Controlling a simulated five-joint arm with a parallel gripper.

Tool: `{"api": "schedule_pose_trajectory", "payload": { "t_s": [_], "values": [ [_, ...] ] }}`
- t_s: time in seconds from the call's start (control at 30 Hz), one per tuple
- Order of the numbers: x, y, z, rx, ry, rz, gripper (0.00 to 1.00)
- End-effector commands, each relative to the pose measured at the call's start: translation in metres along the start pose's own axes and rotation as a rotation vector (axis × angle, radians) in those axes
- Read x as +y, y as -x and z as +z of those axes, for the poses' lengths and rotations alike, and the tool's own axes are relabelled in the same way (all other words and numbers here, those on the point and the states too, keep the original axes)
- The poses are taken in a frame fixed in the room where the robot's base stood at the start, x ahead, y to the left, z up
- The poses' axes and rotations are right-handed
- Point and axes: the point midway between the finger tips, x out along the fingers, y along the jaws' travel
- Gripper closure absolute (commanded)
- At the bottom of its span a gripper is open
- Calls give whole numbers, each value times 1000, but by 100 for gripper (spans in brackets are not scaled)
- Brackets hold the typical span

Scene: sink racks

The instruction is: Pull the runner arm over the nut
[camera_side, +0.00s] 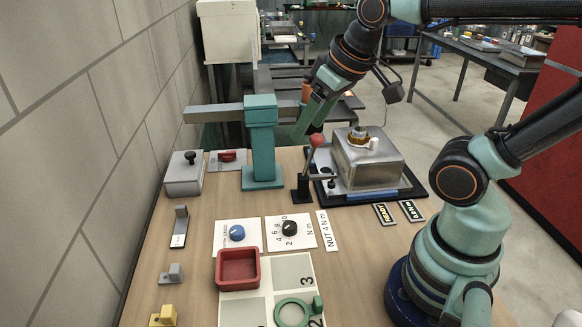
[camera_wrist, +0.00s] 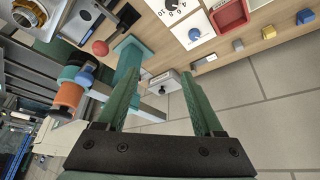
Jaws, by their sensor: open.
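The runner arm is a grey beam (camera_side: 214,114) on a teal post (camera_side: 262,150) at the back left of the bench. An orange cylinder, apparently the runner (camera_side: 307,91), shows behind my gripper; it also shows in the wrist view (camera_wrist: 68,95). A brass fitting (camera_side: 358,138), where the nut seems to be, sits on a metal box (camera_side: 372,165) right of the post. The nut itself is too small to tell. My gripper (camera_side: 308,134) is open and empty, above the bench between post and box.
A red-knobbed lever (camera_side: 317,140) stands close under my gripper, left of the box. A black-knobbed grey block (camera_side: 184,175) is at the left. A red tray (camera_side: 238,268), dial cards (camera_side: 290,231) and small blocks lie in front. A wall (camera_side: 80,120) bounds the left side.

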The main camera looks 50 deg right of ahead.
Motion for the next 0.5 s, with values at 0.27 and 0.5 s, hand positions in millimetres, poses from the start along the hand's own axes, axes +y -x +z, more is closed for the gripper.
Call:
{"api": "schedule_pose_trajectory", "payload": {
  "t_s": [0.27,0.5],
  "values": [
    [43,27,-52,-173,1,35,31],
    [92,43,-91,-337,0,28,31]
  ]
}}
